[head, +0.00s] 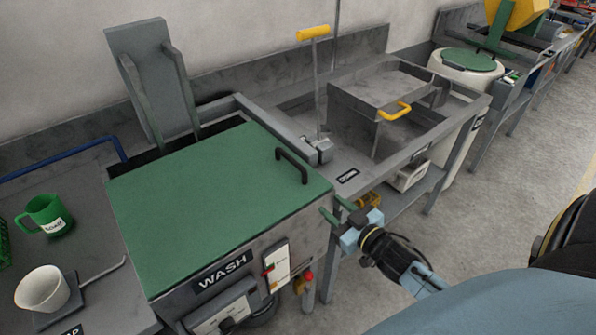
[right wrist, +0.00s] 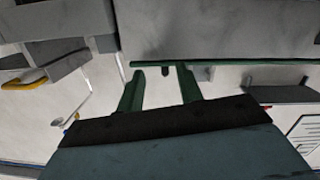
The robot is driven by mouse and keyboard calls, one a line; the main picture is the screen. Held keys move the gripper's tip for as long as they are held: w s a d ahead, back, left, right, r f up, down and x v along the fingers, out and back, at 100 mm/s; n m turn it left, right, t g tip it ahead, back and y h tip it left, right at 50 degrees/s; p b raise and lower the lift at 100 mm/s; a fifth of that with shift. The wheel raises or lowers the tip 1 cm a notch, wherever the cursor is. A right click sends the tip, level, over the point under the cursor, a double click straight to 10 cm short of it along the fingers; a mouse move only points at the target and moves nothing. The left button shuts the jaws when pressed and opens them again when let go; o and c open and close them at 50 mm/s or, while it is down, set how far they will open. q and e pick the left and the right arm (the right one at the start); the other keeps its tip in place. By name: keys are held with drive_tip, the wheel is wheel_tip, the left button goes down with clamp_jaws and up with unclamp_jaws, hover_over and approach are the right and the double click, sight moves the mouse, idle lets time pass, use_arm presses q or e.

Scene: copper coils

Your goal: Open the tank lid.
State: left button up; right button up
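The tank marked WASH (head: 220,270) stands at the front in the head view. Its flat green lid (head: 200,200) lies level over the top. A dark bar handle (head: 292,165) stands up near the lid's right edge. My right gripper (head: 337,212) is just off the lid's front right corner, at about its edge. In the right wrist view my right gripper (right wrist: 160,88) has its two green fingers apart with nothing between them. A thin green edge (right wrist: 220,63), apparently the lid's, runs just beyond the fingertips. My left gripper is not in view.
A grey upright panel (head: 155,80) rises behind the tank. A yellow-handled lever (head: 313,33) and a grey basin with a yellow handle (head: 394,111) are to the right. A green mug (head: 45,214) and white cup (head: 42,289) stand at left. The floor at right is clear.

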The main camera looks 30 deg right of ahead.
sight(303, 170)
drive_tip(key=shift+n+t+y, duration=0.3)
drive_tip(key=shift+t, duration=0.3)
drive_tip(key=w+r, duration=0.1)
drive_tip(key=w, duration=0.3)
drive_tip(key=w+a+r, duration=0.1)
drive_tip(key=w+r, duration=0.1)
drive_tip(key=w, duration=0.3)
drive_tip(key=w+r+b, duration=0.1)
drive_tip(key=w, duration=0.4)
drive_tip(key=shift+a+r, duration=0.15)
drive_tip(key=shift+a, duration=0.1)
clamp_jaws()
